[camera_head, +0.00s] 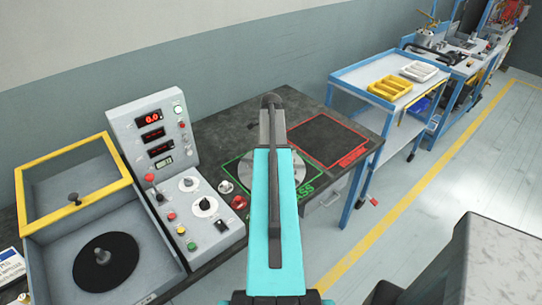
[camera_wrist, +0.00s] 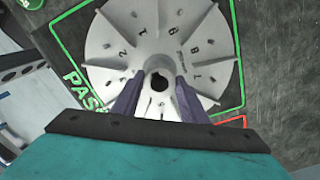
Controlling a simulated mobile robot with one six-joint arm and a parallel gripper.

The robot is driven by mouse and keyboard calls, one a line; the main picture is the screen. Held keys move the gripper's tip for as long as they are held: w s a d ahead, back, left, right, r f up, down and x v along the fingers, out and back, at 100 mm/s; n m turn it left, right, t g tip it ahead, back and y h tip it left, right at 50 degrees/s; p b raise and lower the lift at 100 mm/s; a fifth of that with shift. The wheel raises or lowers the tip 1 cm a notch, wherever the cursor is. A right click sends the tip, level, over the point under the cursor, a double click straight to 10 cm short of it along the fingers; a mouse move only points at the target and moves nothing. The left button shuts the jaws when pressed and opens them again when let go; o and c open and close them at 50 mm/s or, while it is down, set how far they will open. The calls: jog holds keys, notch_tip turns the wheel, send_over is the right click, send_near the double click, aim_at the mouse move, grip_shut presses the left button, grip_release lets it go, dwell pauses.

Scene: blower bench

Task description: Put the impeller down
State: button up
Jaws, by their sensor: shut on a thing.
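The impeller (camera_wrist: 118,32) is a pale grey disc with radial vanes, numbers and a raised hub with a dark bore. My gripper (camera_wrist: 158,84) is shut on its hub, with one dark purple finger on each side. In the head view the impeller (camera_head: 299,168) shows only at its edges, behind my teal arm. It is over the green-outlined PASS square (camera_wrist: 240,50) on the dark bench top. The disc looks level and covers much of the square. I cannot tell whether it touches the bench.
A red-outlined square (camera_head: 325,138) to the right is empty. A grey control panel (camera_head: 152,140) and an open yellow-rimmed box (camera_head: 72,165) with a black disc stand left. Small metal and red parts (camera_head: 239,202) sit by the green square. A blue cart (camera_head: 375,75) holds yellow and white trays.

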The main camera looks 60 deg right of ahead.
jog(key=o, duration=1.1)
jog(key=shift+o, duration=0.2)
jog(key=shift+r, duration=0.2)
notch_tip(320, 180, up, 12)
jog(key=b, duration=0.3)
jog(key=shift+f, duration=0.15)
dwell(0.5)
